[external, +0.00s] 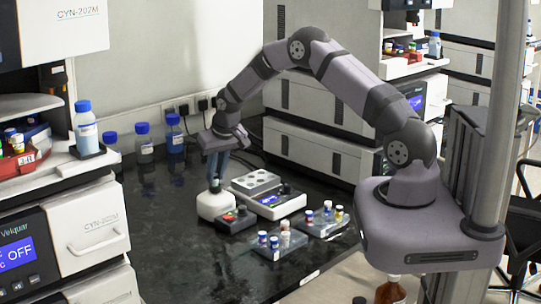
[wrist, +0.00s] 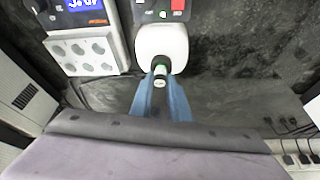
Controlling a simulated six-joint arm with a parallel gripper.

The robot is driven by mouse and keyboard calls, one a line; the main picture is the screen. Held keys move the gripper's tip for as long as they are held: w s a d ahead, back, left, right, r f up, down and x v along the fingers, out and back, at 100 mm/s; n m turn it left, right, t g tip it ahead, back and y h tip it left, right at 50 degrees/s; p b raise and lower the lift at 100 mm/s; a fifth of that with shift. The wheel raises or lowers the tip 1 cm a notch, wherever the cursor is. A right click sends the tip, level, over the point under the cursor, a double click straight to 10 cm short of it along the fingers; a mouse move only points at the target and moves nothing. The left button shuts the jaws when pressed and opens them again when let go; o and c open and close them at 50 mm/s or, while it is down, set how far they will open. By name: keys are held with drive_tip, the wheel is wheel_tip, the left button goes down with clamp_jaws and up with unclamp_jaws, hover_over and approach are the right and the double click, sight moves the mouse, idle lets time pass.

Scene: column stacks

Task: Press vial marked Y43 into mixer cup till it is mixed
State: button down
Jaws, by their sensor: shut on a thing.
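The mixer (external: 214,205) is a rounded white unit on the dark bench; it also shows in the wrist view (wrist: 160,42). Its cup is mostly hidden by my fingers and the vial. My gripper (external: 215,182) points down above the mixer. In the wrist view its blue fingers (wrist: 160,82) are shut on a vial (wrist: 160,77) with a pale top and a green band. The vial is over the mixer's near edge in that view. I cannot read its marking, and I cannot tell whether it touches the cup.
A grey block with wells (external: 256,181) sits on a display unit (external: 277,203) right of the mixer. A small control box (external: 236,219) stands in front. Two clear racks (external: 268,251) (external: 335,228) hold capped vials. Blue-capped bottles (external: 144,142) stand at the back left.

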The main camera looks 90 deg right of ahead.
sight(216, 176)
drive_tip(key=shift+f+b, duration=0.3)
drive_tip(key=shift+f, duration=0.05)
idle(2.1)
drive_tip(key=shift+r+p, duration=1.8)
drive_tip(key=shift+r, duration=1.25)
